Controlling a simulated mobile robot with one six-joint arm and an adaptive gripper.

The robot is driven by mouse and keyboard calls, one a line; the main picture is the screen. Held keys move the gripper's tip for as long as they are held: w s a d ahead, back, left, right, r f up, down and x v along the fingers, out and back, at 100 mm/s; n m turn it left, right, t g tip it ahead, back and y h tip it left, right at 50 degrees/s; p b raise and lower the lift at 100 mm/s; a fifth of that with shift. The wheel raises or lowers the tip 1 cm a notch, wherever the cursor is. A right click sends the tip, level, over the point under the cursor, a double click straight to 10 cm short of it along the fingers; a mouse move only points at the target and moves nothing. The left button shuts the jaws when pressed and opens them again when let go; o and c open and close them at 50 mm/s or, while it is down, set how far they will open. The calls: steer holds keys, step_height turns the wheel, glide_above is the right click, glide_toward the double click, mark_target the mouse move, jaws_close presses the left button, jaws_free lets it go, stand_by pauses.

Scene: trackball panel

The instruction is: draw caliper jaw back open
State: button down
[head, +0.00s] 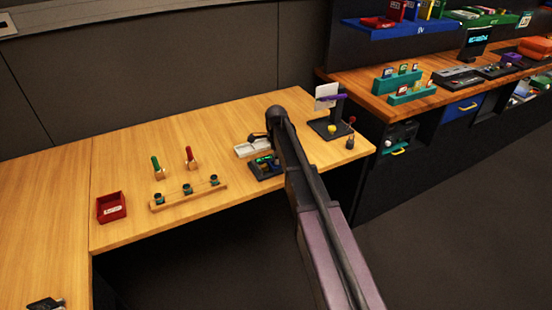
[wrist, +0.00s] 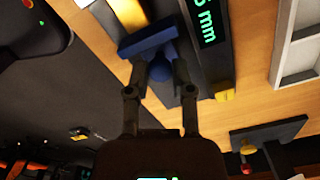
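The caliper (head: 265,166) is a dark device with a lit green display on the wooden desk in the head view, partly hidden by my arm. In the wrist view its display (wrist: 206,22) shows green digits ending in "mm", cut off by the frame edge. Its blue jaw piece (wrist: 148,38) has a rounded blue knob between my fingers. My gripper (wrist: 159,62) has one finger on each side of this knob, with the tips bent in against it. In the head view my gripper is hidden behind the arm.
A white tray (head: 252,148) lies just behind the caliper. A wooden rack (head: 187,194), green and red upright handles and a red bin (head: 111,207) are to the left. The desk's front edge is close.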

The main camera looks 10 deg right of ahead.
steer(key=shift+w+d, duration=0.15)
steer(key=shift+d, duration=0.4)
steer(key=c, duration=0.8)
jaws_free()
steer(key=shift+d, duration=0.1)
steer(key=shift+o, duration=0.2)
steer(key=shift+a, duration=0.2)
